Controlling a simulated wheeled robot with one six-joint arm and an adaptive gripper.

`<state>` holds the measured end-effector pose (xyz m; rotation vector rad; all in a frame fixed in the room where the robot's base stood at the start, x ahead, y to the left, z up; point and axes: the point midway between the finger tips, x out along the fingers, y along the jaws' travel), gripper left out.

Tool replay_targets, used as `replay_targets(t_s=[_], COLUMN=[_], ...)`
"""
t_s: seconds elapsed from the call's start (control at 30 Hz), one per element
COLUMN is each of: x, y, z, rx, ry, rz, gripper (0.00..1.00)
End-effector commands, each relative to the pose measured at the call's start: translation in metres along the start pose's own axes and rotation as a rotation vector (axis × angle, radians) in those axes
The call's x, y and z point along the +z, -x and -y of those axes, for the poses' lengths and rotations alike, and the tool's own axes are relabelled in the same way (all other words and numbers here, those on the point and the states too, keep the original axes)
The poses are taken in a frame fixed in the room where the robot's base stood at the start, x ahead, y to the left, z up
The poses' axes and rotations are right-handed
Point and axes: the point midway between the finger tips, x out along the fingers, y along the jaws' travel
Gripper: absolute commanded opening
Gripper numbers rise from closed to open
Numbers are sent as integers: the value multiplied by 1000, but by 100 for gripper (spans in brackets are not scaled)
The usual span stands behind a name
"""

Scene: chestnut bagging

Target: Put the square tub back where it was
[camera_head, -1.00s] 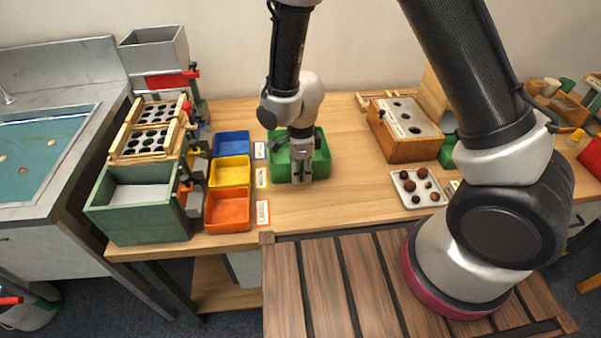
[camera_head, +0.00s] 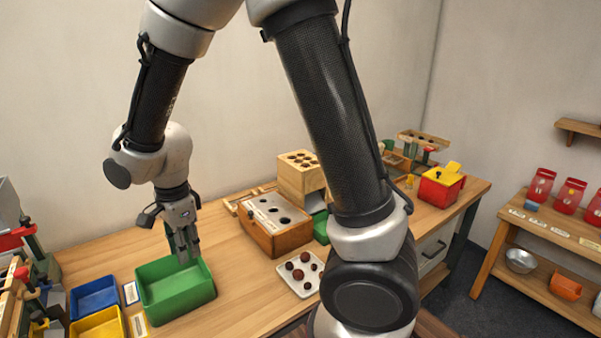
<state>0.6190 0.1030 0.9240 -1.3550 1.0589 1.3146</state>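A square green tub (camera_head: 178,300) stands on the table at the lower left, just right of the small label cards. It looks empty. My gripper (camera_head: 184,258) points down over the tub's back right part, with its fingertips overlapping the rear rim in the picture. The fingers look close together. I cannot tell whether they touch the tub or have anything between them.
Blue (camera_head: 95,297) and yellow (camera_head: 98,328) bins lie left of the tub. A wooden box with a holed top (camera_head: 276,226) and a white tray of chestnuts (camera_head: 292,285) stand to the right. Bare table lies between tub and tray. A shelf with red jars (camera_head: 569,196) stands far right.

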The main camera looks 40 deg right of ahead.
Motion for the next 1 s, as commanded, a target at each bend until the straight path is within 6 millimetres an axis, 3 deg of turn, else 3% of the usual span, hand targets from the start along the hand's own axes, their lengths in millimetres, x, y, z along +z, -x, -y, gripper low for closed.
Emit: replay_targets(t_s=[0.03,0.17,0.3,0.4,0.5,0.67,0.8,1.0], x=[-23,-87,-148,-179,-198,-211,-214,-214], y=[28,93,149,178,196,208,211,211], z=[0,-21,-67,-107,-144,-182,-192,-192], rx=[-33,-105,-175,-205,-215,-209,-203,-202], ry=[73,367,697,921,1111,1305,1367,1373], rz=[10,-1,-61,-125,-191,-265,-286,-286], gripper=[27,27,27,27,27,27,27,27])
